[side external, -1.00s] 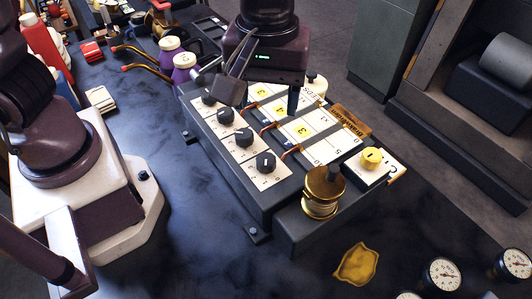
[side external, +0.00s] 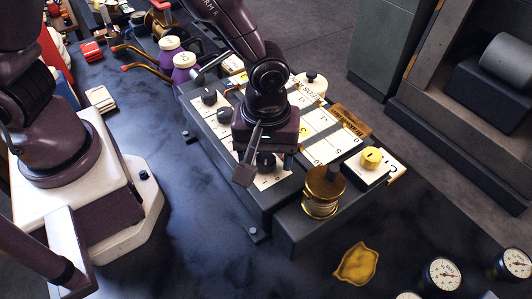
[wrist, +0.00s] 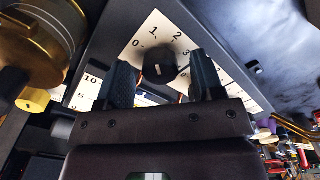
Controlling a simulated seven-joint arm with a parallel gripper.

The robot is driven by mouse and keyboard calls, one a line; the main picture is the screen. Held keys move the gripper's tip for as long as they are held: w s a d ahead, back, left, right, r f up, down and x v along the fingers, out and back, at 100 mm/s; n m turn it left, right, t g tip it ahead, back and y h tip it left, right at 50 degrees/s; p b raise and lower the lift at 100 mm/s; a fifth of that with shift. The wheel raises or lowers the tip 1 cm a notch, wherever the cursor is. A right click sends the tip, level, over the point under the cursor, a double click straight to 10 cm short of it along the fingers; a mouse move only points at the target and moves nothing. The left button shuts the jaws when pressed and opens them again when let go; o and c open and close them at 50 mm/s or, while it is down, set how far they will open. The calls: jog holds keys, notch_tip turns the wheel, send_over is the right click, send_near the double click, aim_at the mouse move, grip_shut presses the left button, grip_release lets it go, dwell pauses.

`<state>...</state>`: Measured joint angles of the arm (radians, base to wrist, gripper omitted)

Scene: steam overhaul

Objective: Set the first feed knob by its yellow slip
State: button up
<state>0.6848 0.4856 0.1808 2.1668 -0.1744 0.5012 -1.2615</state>
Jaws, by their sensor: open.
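A row of black feed knobs runs along a dark panel box, with a white numbered dial under each. The far knobs (side external: 209,97) (side external: 225,115) are clear of me. The nearest knob (side external: 265,162) lies below my gripper (side external: 267,167). In the wrist view, that black knob (wrist: 160,66) has a white mark and sits between the two open fingers of my gripper (wrist: 160,62), with visible gaps on both sides. Dial numbers 0 to 3 show beyond it. A yellow slip (side external: 240,77) shows at the panel's far end; the other slips and another knob are hidden behind my arm.
A brass drum (side external: 321,195) stands just right of the nearest knob, and also shows in the wrist view (wrist: 38,40). A yellow knob (side external: 371,158) sits behind it. Purple-bodied bottles (side external: 184,64) stand at the far left end.

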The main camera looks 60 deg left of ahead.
jog(key=shift+f, duration=0.15)
jog(key=c, duration=0.9)
jog(key=shift+m, duration=0.4)
jog(key=m, duration=0.4)
jog(key=shift+m, duration=0.3)
jog(key=m, duration=0.4)
jog(key=shift+m, duration=0.3)
jog(key=m, duration=0.4)
jog(key=shift+m, duration=2.5)
